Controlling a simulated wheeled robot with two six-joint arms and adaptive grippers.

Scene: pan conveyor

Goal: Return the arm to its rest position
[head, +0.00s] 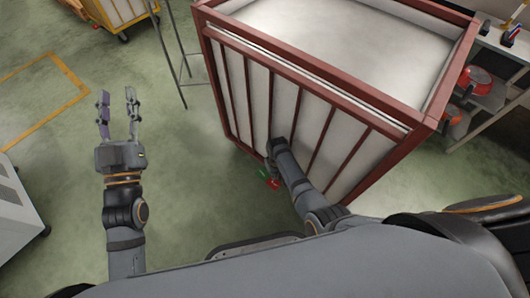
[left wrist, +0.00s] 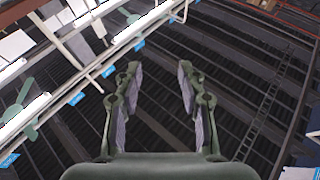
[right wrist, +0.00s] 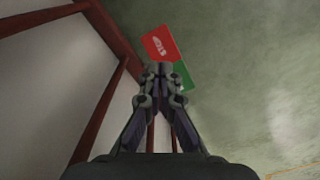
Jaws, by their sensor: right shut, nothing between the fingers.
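My left gripper (head: 117,105) is raised at the left of the head view, over open floor, with its fingers spread and empty. In the left wrist view (left wrist: 158,78) its fingers are apart, with only ceiling beams and lights beyond. My right gripper (right wrist: 160,72) has its fingertips together and holds nothing. In the head view my right arm reaches down beside the crate's slatted side, and its fingers are mostly hidden by the wrist. Just beyond the fingertips are a red card with white lettering (right wrist: 161,43) and a green card (right wrist: 183,75); whether the fingertips touch them I cannot tell.
A large red-framed crate (head: 300,68) with pale panels stands close beside my right arm. A shelf with red pans (head: 474,80) is at the right. A grey cabinet (head: 17,215) stands at the left and a yellow cart (head: 118,14) at the top left.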

